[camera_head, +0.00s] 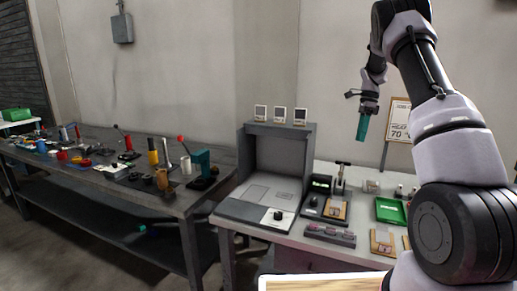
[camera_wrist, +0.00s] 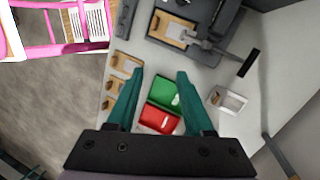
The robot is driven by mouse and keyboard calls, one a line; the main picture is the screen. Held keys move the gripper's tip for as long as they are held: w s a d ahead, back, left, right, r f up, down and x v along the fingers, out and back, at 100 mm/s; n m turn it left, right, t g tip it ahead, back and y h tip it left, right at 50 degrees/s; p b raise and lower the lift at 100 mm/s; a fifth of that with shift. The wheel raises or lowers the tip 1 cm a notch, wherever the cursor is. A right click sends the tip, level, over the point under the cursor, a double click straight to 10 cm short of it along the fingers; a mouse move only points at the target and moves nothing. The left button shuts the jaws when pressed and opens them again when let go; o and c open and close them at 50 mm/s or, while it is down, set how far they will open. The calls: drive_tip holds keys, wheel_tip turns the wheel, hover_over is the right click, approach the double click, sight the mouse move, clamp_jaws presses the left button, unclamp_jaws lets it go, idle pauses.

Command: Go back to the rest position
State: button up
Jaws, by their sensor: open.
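My gripper (camera_head: 363,126) hangs from my raised arm in the head view, in the air above the right-hand table, pointing down. In the wrist view its two teal fingers (camera_wrist: 157,98) are spread apart, with nothing between them but the table far below. The gripper is open and empty. It touches nothing that I can see.
The right table (camera_head: 268,229) carries a grey booth-like machine (camera_head: 268,165), a lever device, a green tray (camera_head: 390,211) and a red tray (camera_wrist: 158,119). A sign (camera_head: 398,120) stands behind. A long cluttered workbench (camera_head: 182,203) is at left. A pink-framed thing (camera_wrist: 43,51) shows in the wrist view.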

drive_tip(key=s+a+r+n+t, duration=0.2)
drive_tip(key=s+a+r+n, duration=0.2)
drive_tip(key=s+r, duration=0.5)
drive_tip(key=s+a+r+n+t, duration=0.35)
drive_tip(key=s+r, duration=0.35)
drive_tip(key=r, duration=0.3)
drive_tip(key=s+a+n+t, duration=0.2)
drive_tip(key=s+a+n, duration=0.1)
drive_tip(key=s, duration=0.7)
drive_tip(key=s+a+n+t, duration=0.2)
drive_tip(key=s+n, duration=0.3)
drive_tip(key=s, duration=0.6)
drive_tip(key=shift+a+r, duration=0.3)
drive_tip(key=shift+a, duration=0.6)
